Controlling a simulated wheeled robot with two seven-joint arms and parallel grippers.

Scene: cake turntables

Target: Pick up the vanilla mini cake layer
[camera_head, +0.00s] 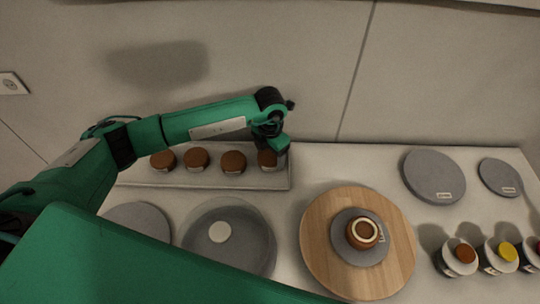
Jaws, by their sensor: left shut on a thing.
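Several small round brown cake layers stand in a row on a long pale tray (215,180) at the back. The three to the left are a first layer (163,160), a second (196,158) and a third (233,162). My left gripper (273,150) reaches down over the right end of the row and is shut on the rightmost mini cake layer (267,160), which it partly hides. That layer still appears at tray height; I cannot tell whether it touches the tray. The labels are too small to read, so flavours cannot be told. My right gripper is not in view.
A wooden turntable (318,225) bears a grey disc (345,253) with a brown, cream-ringed cake piece (362,232). Grey discs (433,175) (500,176) lie at the back right. Topping jars (459,256) stand front right. A grey round pan (255,235) is front centre.

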